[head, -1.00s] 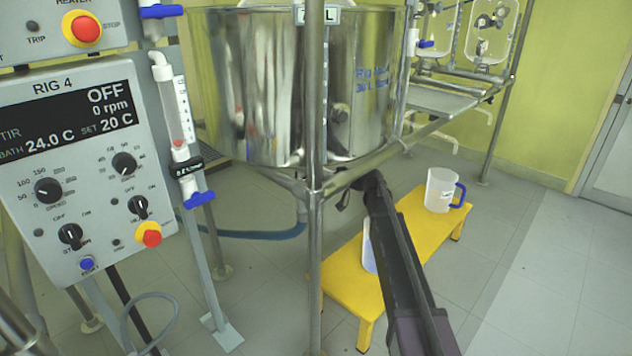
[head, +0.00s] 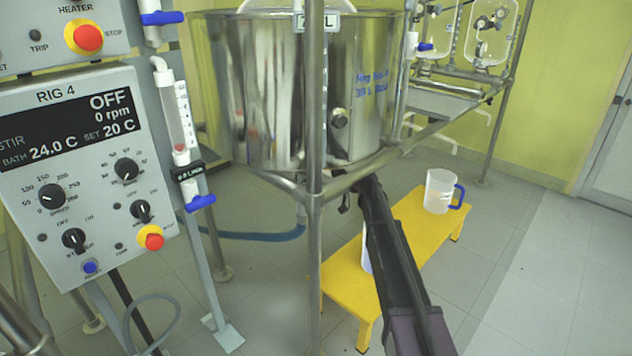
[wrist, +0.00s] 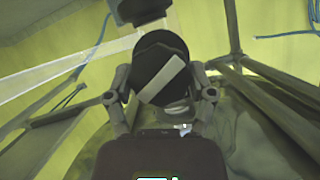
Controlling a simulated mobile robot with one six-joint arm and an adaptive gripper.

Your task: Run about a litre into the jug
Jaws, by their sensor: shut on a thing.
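In the wrist view my gripper (wrist: 160,93) has its two fingers on either side of a dark round knob (wrist: 150,54) with a pale bar across its face, and it is shut on it. In the head view my arm reaches under the big steel vessel (head: 270,90), and my fingertips are hidden there. A pale jug (head: 366,250) stands on the yellow stool (head: 345,285), mostly hidden behind my arm. Its contents cannot be seen. A second clear jug with a blue handle (head: 439,190) stands upright at the stool's far right end.
The Rig 4 control box (head: 80,170) reads OFF and 0 rpm at the left. A steel frame post (head: 314,240) stands left of my arm. A blue hose (head: 260,236) runs low behind the post. The floor to the right is clear.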

